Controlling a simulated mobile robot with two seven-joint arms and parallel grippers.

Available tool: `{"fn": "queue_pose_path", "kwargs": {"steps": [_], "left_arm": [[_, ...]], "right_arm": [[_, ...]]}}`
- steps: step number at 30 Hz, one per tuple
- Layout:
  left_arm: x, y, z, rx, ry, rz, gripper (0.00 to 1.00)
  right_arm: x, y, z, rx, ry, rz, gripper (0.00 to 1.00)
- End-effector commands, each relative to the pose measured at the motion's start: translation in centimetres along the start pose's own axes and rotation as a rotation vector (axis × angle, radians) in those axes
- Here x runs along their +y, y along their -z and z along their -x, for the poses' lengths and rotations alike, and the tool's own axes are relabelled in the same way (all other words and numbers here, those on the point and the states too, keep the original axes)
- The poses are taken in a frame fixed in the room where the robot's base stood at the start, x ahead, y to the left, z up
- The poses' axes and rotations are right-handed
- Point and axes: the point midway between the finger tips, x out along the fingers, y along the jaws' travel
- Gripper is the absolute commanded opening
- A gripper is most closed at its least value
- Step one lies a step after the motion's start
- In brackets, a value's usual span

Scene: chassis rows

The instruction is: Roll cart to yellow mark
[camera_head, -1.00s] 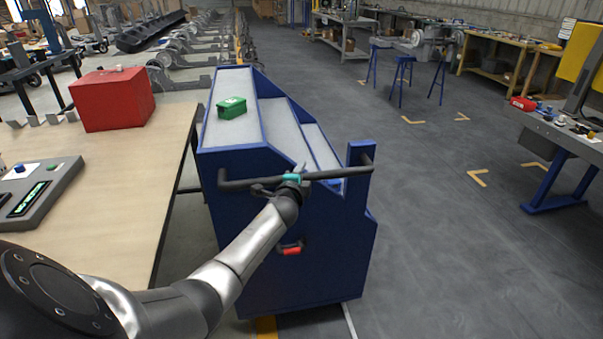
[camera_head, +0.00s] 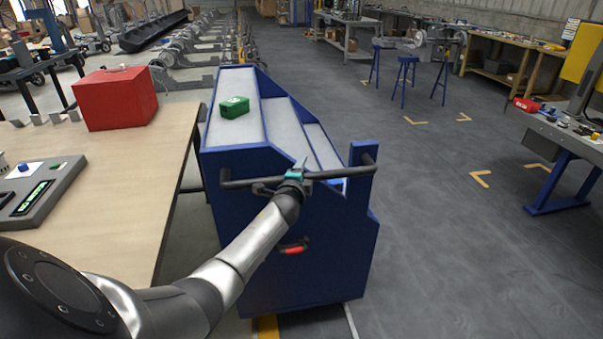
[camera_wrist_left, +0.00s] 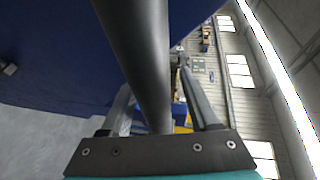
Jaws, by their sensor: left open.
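The blue cart (camera_head: 262,240) stands in the middle of the head view, with pale sloping shelves and a dark push bar across its near side. In the left wrist view the bar (camera_wrist_left: 138,50) runs between the two open fingers (camera_wrist_left: 160,105). I cannot tell whether they touch it. Yellow corner marks (camera_head: 481,179) lie on the floor to the right of the cart; a yellow strip (camera_head: 266,328) shows at its near foot. My right gripper is out of view.
A wooden table (camera_head: 120,190) with a red box (camera_head: 115,98) stands close on the cart's left. A green box (camera_head: 234,107) sits on the cart's top shelf. Blue stools (camera_head: 404,80) stand farther back; a workbench (camera_head: 565,140) is at right. The floor right of the cart is clear.

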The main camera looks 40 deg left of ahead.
Motion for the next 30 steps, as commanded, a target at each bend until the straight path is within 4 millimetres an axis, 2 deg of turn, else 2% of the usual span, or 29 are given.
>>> {"fn": "queue_pose_path", "kwargs": {"steps": [8,30], "left_arm": [[0.1,0.1,1.9,0.002,-0.003,-0.001,0.62],[-0.1,0.0,13.0,0.000,-0.001,0.001,0.62]], "right_arm": [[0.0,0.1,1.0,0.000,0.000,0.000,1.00],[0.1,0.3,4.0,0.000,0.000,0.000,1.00]]}}
